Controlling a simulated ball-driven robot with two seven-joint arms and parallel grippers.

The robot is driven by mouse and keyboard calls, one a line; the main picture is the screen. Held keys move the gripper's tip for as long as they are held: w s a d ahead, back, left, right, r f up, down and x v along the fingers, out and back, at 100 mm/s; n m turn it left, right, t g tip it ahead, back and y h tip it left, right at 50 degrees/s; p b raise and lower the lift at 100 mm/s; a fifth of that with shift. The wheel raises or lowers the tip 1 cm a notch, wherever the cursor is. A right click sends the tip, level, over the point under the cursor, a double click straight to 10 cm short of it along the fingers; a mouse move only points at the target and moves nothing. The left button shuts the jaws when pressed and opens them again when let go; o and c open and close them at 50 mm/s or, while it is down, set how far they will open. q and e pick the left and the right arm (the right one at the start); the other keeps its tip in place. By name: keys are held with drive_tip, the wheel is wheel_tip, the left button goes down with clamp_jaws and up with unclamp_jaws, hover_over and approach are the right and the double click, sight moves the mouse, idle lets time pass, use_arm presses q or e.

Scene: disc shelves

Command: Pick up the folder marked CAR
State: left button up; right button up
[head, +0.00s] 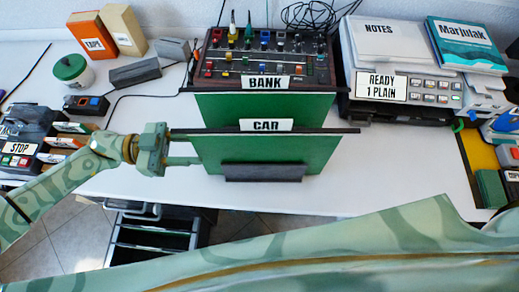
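The folder marked CAR (240,147) is a green hanging folder with a dark top bar and a white CAR label. It hangs upright in front of the green BANK folder (210,106). A dark grey block (264,172) shows at its lower front. My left gripper (196,147) is at the CAR folder's left end. Its two fingers are spread apart and point right, one by the bar's end and one lower near the folder's left edge. I cannot tell whether they touch it. My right gripper is out of view.
A mixer panel (262,58) stands behind the folders. A printer marked READY 1 PLAIN (400,85) is to the right. A lidded jar (73,70) and boxes (124,30) are back left. An open drawer (153,240) lies below the table's front edge.

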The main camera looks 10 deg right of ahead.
sight(220, 148)
use_arm(q)
drive_tip(key=x, duration=0.6)
drive_tip(key=shift+d+r, duration=0.25)
clamp_jaws()
